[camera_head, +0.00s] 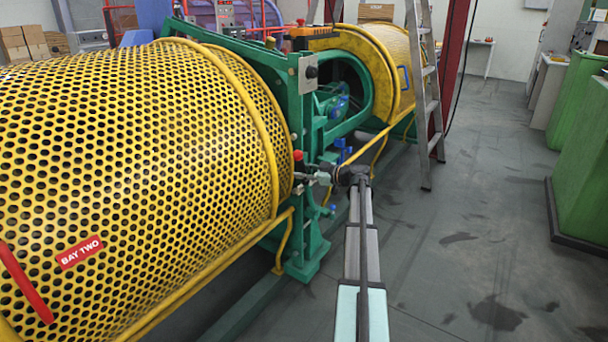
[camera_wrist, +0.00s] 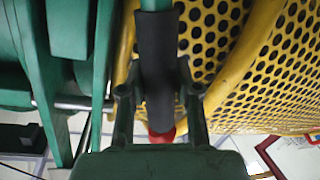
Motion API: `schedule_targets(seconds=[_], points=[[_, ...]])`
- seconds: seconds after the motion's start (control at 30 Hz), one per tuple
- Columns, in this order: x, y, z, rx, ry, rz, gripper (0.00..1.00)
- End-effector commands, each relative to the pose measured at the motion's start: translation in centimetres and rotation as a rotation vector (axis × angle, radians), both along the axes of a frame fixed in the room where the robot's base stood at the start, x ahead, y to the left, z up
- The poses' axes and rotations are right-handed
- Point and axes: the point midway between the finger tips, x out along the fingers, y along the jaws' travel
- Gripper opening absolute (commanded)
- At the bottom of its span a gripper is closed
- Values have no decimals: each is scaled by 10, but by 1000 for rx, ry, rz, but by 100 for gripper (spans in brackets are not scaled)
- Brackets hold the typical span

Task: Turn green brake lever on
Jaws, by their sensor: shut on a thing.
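The green brake lever has a dark grip and a red end. In the wrist view its dark grip (camera_wrist: 155,60) runs between my fingers, with a green shaft at the top edge and the red end (camera_wrist: 162,136) below. My gripper (camera_wrist: 157,92) is shut around the grip. In the head view the lever's red end (camera_head: 298,155) points up beside the green machine frame, and my gripper (camera_head: 306,176) reaches it from the right. My fingers hide part of the grip, and the lever's pivot is hard to make out.
A yellow perforated guard drum (camera_head: 140,150) fills the left, close to the lever. The green frame (camera_head: 304,225) stands behind my gripper. A ladder (camera_head: 424,90) leans farther back. Green cabinets (camera_head: 585,165) stand at right, with open floor (camera_head: 470,230) between.

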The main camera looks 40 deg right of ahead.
Motion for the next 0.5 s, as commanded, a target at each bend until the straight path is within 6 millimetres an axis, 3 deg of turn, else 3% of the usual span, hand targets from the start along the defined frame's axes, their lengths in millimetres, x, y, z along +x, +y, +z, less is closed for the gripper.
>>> schedule_targets(seconds=[0.27, 0.3, 0.37, 0.5], points=[[-2, 7, -3, -11, 4, 15, 0], [-2, 7, -3, -11, 4, 15, 35], [-2, 7, -3, -11, 4, 15, 56], [-2, 5, -3, -9, 4, 11, 58]])
